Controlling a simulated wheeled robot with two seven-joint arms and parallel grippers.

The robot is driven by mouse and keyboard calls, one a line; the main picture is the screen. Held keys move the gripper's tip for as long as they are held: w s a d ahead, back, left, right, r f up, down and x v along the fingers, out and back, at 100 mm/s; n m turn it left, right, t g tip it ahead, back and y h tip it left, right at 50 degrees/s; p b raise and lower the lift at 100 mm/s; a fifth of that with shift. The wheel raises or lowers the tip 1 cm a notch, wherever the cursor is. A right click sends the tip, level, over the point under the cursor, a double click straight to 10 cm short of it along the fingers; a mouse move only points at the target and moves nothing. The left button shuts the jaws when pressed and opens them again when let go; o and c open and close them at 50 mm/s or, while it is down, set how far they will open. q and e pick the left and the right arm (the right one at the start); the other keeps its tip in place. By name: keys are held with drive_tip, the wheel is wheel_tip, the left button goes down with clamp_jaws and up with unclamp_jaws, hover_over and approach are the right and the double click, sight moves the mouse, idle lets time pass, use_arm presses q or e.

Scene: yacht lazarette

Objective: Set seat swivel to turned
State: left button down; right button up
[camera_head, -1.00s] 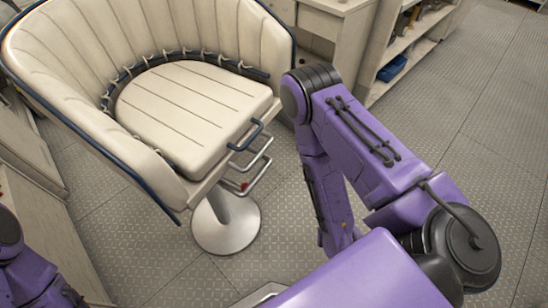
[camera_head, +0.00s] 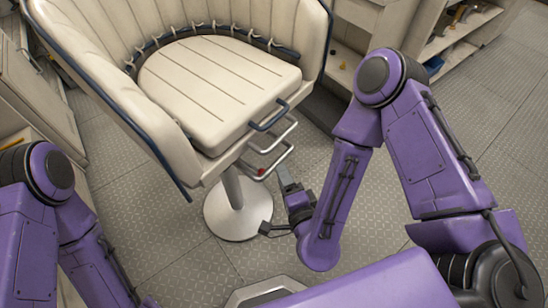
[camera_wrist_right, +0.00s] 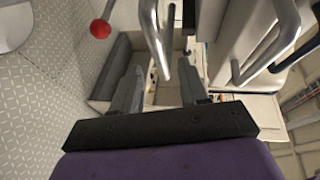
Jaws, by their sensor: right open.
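The cream padded seat (camera_head: 215,88) stands on a round metal pedestal (camera_head: 236,215), with its open front facing the lower right. A dark blue bar (camera_head: 269,116) and bare metal loops (camera_head: 272,160) stick out at its front edge. A small red knob (camera_head: 262,172) sits under them and also shows in the right wrist view (camera_wrist_right: 100,28). My right gripper (camera_head: 273,200) is open and empty, low beside the loops and near the pedestal. In the right wrist view, a metal loop (camera_wrist_right: 156,38) appears just beyond and between the fingertips. Only my left arm shows; its gripper is out of view.
Cabinets stand at the left (camera_head: 35,85) and behind the seat at the right (camera_head: 365,30), with an open shelf unit (camera_head: 460,35) farther right. The patterned floor (camera_head: 165,265) is clear around the pedestal.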

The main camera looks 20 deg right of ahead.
drive_tip(key=w+f+p, duration=0.1)
drive_tip(key=w, duration=0.6)
drive_tip(key=shift+w+f, duration=0.15)
drive_tip(key=shift+w, duration=0.2)
clamp_jaws()
